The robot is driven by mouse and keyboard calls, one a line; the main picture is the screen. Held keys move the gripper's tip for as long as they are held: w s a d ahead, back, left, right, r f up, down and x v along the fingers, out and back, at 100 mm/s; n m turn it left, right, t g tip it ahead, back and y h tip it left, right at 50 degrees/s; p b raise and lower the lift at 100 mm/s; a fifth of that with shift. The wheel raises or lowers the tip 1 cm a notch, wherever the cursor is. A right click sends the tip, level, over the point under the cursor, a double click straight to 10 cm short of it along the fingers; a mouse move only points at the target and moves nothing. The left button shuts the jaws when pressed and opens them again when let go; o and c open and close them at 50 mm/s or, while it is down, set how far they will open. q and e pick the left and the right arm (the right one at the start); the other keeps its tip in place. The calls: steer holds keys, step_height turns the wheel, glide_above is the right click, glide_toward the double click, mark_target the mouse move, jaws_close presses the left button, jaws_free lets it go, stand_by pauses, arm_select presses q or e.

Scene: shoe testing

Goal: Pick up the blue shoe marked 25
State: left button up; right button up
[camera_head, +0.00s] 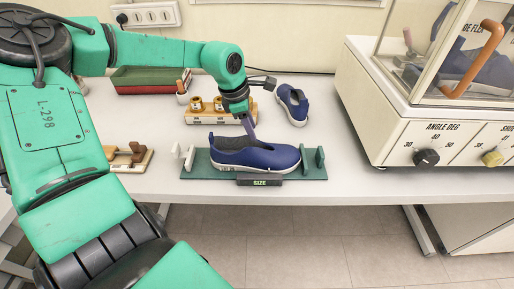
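A dark blue slip-on shoe (262,157) with a pale sole lies lengthwise on a green sizing board (312,172) with a black "SIZE" label at its front. Small marks show on its sole, too small to read. A second blue shoe (299,115) lies on the table behind and to the right. My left gripper (250,134) points down over the nearer shoe, with its tip at the shoe's opening. I cannot tell whether it touches the shoe or whether its fingers are apart. My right gripper is not in view.
A wooden block with brass pieces (201,116) stands behind the board, and a red and green tray (150,82) at the back. A wooden stand (130,155) is at left. A large testing machine (400,125) fills the right. The table (336,183) is bare right of the board.

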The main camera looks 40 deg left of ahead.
arm_select(q)
steer(key=shift+w+f, duration=0.1)
steer(key=shift+f, duration=0.3)
steer(key=p+x, duration=0.2)
steer(key=x, duration=0.2)
steer(key=shift+d+f, duration=0.15)
steer(key=shift+f, duration=0.25)
steer(key=shift+w+f, duration=0.1)
steer(key=shift+f, duration=0.1)
jaws_close()
stand_by(0.5)
